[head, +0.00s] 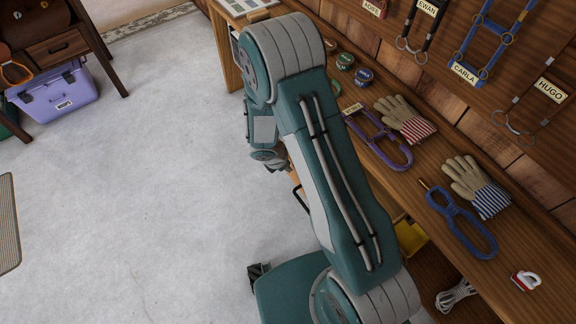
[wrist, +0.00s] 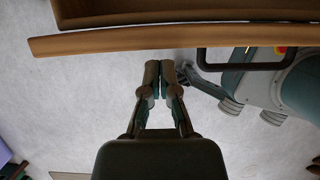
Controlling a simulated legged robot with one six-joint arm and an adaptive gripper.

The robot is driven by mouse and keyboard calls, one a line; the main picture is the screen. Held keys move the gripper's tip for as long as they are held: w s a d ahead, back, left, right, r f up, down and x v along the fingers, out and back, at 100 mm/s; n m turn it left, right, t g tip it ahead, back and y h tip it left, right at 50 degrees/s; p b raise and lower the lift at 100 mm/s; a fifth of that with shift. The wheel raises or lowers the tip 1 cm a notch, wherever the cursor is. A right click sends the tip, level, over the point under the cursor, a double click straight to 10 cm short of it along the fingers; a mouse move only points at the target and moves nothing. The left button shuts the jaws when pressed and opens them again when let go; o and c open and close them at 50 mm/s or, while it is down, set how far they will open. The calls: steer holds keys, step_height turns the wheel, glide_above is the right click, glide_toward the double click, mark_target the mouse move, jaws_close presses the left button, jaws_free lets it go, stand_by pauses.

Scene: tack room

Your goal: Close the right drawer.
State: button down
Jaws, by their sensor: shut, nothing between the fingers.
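A wooden drawer front (wrist: 120,42) crosses the top of the wrist view, with a dark open space behind its edge. A black bar handle (wrist: 245,60) sticks out from its right part. I take this as the right drawer, pulled out, but cannot be sure. In the head view a black handle (head: 301,199) shows just left of my arm, which hides most of the drawer. My gripper (wrist: 160,64) is shut and empty, its tips just short of the drawer front and left of the handle. In the head view, it is largely hidden by my wrist.
The workbench (head: 445,165) on the right holds gloves (head: 405,118), a purple halter (head: 380,140), a blue halter (head: 462,225) and small tins. A yellow object (head: 411,236) shows below its edge. A purple cooler (head: 55,98) stands far left. The grey floor (head: 150,190) between is clear.

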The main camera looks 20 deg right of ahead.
steer(key=shift+d, duration=0.25)
steer(key=w+d, duration=0.2)
steer(key=d, duration=0.6)
steer(key=w+d, duration=0.3)
steer(key=d, duration=0.5)
steer(key=shift+w+d, duration=0.3)
steer(key=shift+d, duration=0.1)
